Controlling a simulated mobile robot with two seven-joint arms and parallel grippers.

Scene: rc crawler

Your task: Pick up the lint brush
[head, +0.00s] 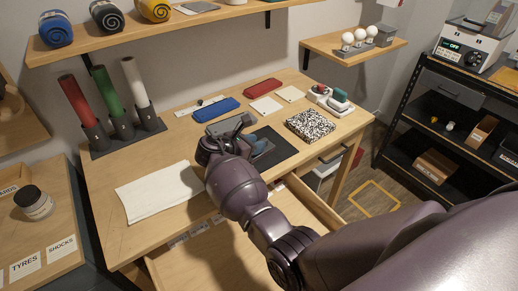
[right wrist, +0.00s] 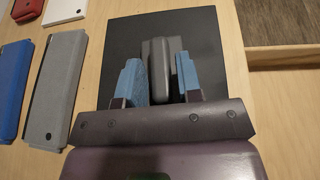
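A dark grey, elongated thing, which looks like the lint brush (right wrist: 157,66), lies on a black mat (right wrist: 207,40) in the right wrist view. My right gripper (right wrist: 158,82) has its blue fingers on either side of it. The fingers stand apart, with a gap visible on the right, so I see no firm grip. In the head view my right gripper (head: 256,139) is low over the black mat (head: 280,150) on the wooden desk, and its wrist hides much of the brush. My left gripper is not in view.
Left of the mat lie a grey flat case (right wrist: 66,88) and a blue case (right wrist: 13,85). A speckled notebook (head: 310,125) lies right of the mat. A white cloth (head: 158,191) lies at the front left. An open drawer (head: 315,208) juts out below the desk's front edge.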

